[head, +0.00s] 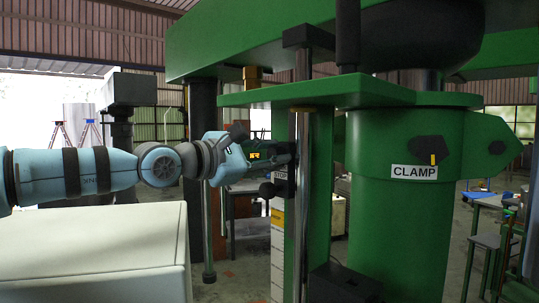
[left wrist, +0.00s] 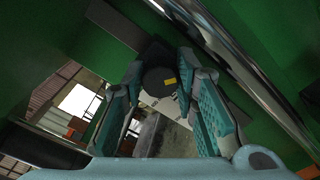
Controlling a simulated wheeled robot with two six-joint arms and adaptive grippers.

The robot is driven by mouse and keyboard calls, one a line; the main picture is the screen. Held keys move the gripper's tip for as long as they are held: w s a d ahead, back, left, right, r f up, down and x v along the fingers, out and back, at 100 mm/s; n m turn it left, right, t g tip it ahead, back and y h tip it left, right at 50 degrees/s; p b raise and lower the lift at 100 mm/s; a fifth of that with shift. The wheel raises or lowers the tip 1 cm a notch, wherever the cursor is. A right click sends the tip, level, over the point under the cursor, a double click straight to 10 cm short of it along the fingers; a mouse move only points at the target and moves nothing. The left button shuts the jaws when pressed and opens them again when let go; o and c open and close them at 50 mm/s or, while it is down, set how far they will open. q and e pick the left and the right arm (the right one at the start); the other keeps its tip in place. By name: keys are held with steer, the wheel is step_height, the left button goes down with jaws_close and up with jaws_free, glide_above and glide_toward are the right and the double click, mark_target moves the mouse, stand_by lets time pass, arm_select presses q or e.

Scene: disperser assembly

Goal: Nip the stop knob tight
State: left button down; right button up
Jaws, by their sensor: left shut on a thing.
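The stop knob (left wrist: 160,80) is a dark round knob with a yellow mark, between the fingertips in the left wrist view. My left gripper (head: 275,153) reaches in from the left, just above the white STOP label (head: 280,175), and is shut on the knob. In the head view the fingers and wrist largely hide the knob. In the left wrist view the two teal-padded fingers (left wrist: 162,72) stand on either side of it. My right gripper is in neither view.
A clamp knob (head: 428,151) with a yellow mark sits above a CLAMP label on the green column (head: 400,225). A shiny vertical rod (head: 300,210) stands close right of my gripper. A pale box (head: 95,245) lies under my arm.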

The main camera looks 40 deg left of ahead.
arm_select(q)
steer(key=shift+m, duration=2.2)
steer(key=c, duration=1.3)
jaws_free()
